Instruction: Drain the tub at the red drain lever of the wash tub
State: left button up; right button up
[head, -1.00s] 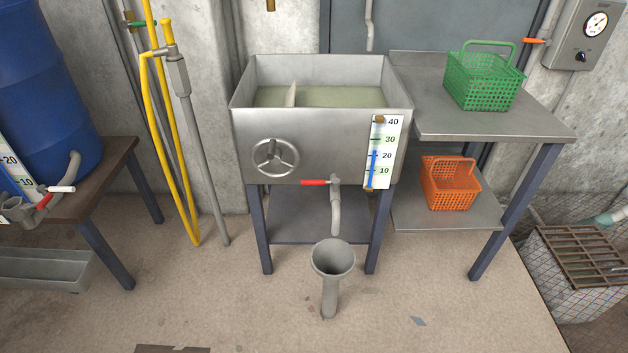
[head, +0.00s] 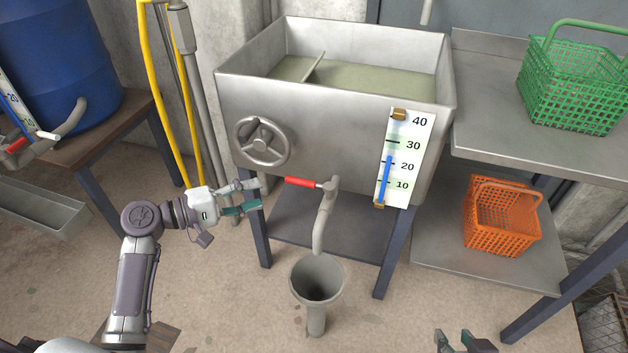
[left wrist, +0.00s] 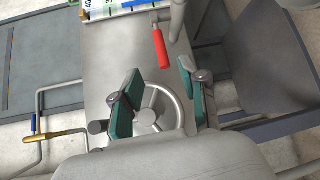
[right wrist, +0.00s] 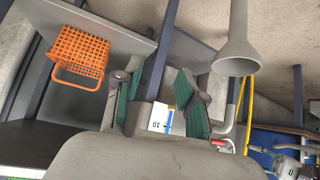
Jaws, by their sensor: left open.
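The steel wash tub (head: 340,125) holds cloudy greenish water. The gauge (head: 403,158) on its front shows a blue column a little above 20. The red drain lever (head: 302,182) lies sideways, pointing left from the drain pipe (head: 325,215) under the tub. It also shows in the left wrist view (left wrist: 160,48), beyond the fingertips. My left gripper (head: 257,196) is open and empty, just left of the lever's free end and apart from it. My right gripper (head: 466,342) is at the bottom edge, its fingers apart and empty in the right wrist view (right wrist: 158,95).
A handwheel (head: 262,142) is on the tub front, above my left gripper. A grey floor funnel (head: 317,280) stands below the drain pipe. A steel side table (head: 500,140) with green (head: 575,85) and orange baskets (head: 502,220) is at right. A blue barrel (head: 60,70) is at left.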

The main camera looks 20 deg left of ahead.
aim_at(298, 184)
pick_arm(q)
jog(key=b+x, duration=0.2)
jog(key=x, duration=0.9)
jog(key=shift+w+f, duration=0.1)
jog(key=shift+f, duration=0.05)
jog(key=shift+w+d, duration=0.45)
jog(key=shift+d, duration=0.1)
pick_arm(e)
jog(key=w+a+r+t+y, duration=0.1)
jog(key=w+a+r+t, duration=0.1)
jog(key=w+r+t, duration=0.3)
jog(key=shift+w+a+r+t, duration=0.3)
jog(key=shift+w+r, duration=0.2)
jog(key=shift+r, duration=0.5)
pick_arm(q)
grip_shut()
